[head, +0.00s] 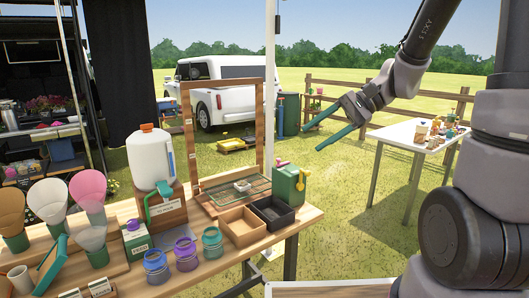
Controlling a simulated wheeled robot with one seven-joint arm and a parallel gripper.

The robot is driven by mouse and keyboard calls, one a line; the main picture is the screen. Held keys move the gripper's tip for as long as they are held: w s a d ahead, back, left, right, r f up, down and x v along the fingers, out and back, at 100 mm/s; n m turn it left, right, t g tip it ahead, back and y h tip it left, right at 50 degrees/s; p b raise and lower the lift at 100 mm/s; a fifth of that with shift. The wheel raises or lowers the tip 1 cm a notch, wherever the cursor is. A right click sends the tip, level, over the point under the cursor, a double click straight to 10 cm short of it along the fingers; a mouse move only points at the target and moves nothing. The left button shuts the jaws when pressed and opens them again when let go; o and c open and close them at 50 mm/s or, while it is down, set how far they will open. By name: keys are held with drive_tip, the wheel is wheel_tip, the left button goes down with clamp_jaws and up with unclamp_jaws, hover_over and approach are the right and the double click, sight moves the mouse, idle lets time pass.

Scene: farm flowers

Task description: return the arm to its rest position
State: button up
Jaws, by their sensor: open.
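My gripper (328,123) is in the head view, right of the middle, in the air above the grass. Its two teal fingers are spread apart with nothing between them. It points to the left and slightly down. My dark arm rises along the right side of the picture and bends over at the top toward the gripper. The gripper is apart from the wooden table (285,232) at the left front and from the white table (415,129) behind at the right.
The wooden table carries a white jug (150,158), a wooden frame (260,125), a green box (290,184), a tan tray (241,226), a black tray (272,213), several jars and paper cones. A tent pole (270,60) stands behind. Open grass lies between the tables.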

drive_tip(key=s+d+r+n+t+h, duration=0.2)
drive_tip(key=s+d+r+t+h, duration=0.5)
drive_tip(key=d, duration=0.4)
wheel_tip(320, 180, up, 3)
drive_tip(key=shift+s+d+f+n+h, duration=0.1)
drive_tip(key=shift+s+d+n+h, duration=0.25)
drive_tip(key=shift+s+h, duration=0.5)
drive_tip(key=shift+w+a, duration=0.1)
